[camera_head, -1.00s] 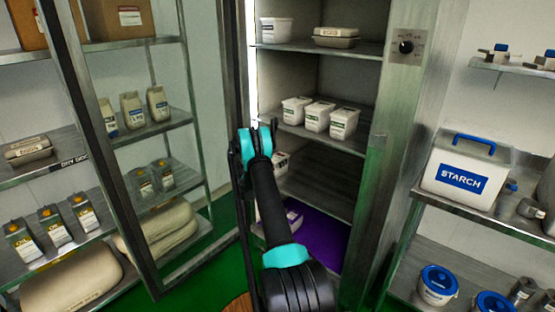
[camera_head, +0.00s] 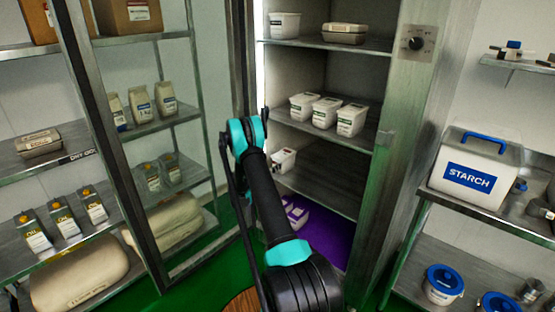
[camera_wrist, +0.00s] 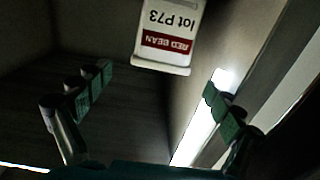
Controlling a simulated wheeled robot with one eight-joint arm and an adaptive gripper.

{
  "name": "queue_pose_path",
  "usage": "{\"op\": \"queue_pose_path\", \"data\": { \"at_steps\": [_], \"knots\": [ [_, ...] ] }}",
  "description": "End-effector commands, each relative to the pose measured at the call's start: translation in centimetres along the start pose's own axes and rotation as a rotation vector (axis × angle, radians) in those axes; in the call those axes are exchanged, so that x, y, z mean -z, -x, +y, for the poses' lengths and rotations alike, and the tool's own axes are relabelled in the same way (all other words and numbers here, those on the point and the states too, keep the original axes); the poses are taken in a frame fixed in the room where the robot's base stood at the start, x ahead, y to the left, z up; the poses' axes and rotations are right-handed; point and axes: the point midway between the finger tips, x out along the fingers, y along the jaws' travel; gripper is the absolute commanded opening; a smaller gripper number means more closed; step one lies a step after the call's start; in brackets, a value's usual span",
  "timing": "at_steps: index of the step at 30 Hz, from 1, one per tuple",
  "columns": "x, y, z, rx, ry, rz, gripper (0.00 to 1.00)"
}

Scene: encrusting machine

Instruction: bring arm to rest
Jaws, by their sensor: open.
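My gripper (camera_wrist: 158,82) shows in the wrist view with its two green-padded fingers spread wide and nothing between the pads. A white tub labelled RED BEAN, lot P73 (camera_wrist: 165,35) appears upside down beyond the fingertips, apart from them. In the head view my arm (camera_head: 262,190) rises from the bottom in front of the open cabinet. The gripper itself is hidden in the head view. A white tub (camera_head: 283,160) stands on the cabinet shelf just right of my arm, partly covered by it.
The cabinet holds several white tubs (camera_head: 350,120) on a middle shelf and more on the purple bottom (camera_head: 332,245). A metal rack (camera_head: 160,123) with bags and cartons stands left. A STARCH bin (camera_head: 472,176) sits on the right shelf. Green floor (camera_head: 205,262) shows between.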

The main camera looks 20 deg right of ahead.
Motion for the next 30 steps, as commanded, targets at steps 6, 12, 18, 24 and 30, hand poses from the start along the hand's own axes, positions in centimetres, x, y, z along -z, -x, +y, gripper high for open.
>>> {"op": "queue_pose_path", "data": {
  "at_steps": [6, 12, 18, 24, 30],
  "knots": [
    [0.0, 1.4, 0.0, 0.0, 0.0, 0.0, 0.93],
    [0.0, 1.4, 0.0, 0.0, 0.0, 0.0, 0.93],
    [0.0, 1.4, 0.0, 0.0, 0.0, 0.0, 0.93],
    [1.1, 1.4, -0.1, 0.015, -0.021, 0.004, 0.93],
    [5.7, 1.5, -0.5, 0.086, -0.123, 0.02, 0.93]
  ]
}}
